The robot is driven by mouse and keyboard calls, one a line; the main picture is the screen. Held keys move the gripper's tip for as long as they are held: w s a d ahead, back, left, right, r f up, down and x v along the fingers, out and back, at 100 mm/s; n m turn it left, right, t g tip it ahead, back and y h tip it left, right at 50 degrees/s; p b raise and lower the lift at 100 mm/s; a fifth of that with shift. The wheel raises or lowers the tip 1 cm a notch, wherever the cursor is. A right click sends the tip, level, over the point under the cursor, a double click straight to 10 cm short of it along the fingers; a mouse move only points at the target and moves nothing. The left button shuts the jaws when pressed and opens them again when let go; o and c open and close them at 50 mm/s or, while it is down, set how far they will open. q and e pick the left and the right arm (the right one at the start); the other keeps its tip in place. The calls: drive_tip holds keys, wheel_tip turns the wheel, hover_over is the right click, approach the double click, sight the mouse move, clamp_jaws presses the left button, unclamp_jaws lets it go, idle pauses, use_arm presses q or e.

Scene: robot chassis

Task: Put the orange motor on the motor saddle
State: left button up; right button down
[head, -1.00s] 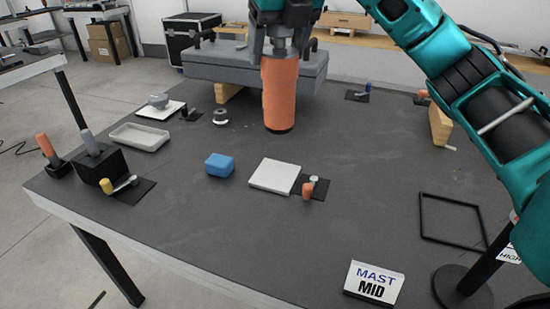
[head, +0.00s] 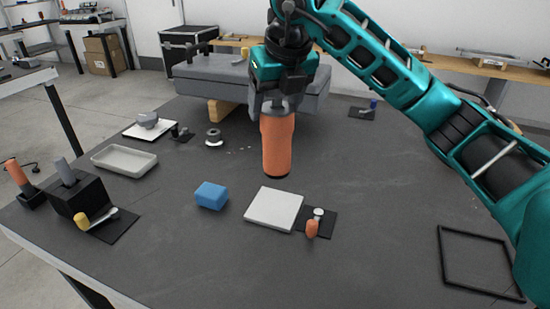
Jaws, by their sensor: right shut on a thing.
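The orange motor (head: 278,145) is an upright orange cylinder with a dark bottom end and a grey top. My right gripper (head: 278,103) is shut on its top and holds it from above. The motor hangs in front of the grey chassis (head: 215,76), behind the white square pad (head: 274,209). I cannot tell how high its lower end is above the table. I cannot make out the motor saddle for sure; my right gripper and the motor cover part of the chassis. My left gripper is not in view.
The chassis rests on wooden blocks (head: 221,111). A blue block (head: 211,195), a grey tray (head: 124,160), a black holder (head: 80,195) and an orange-handled tool (head: 312,228) lie on the dark table. A black frame (head: 447,270) lies front right.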

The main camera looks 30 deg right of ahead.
sight(284, 117)
wheel_tip(284, 117, down, 10)
drive_tip(key=shift+f+b, duration=0.15)
drive_tip(key=shift+b, duration=0.5)
drive_tip(key=shift+f, duration=0.1)
drive_tip(key=shift+c, duration=0.5)
unclamp_jaws()
drive_tip(key=shift+f, duration=0.1)
drive_tip(key=p+v, duration=0.1)
drive_tip(key=v, duration=1.1)
drive_tip(key=shift+p, duration=0.3)
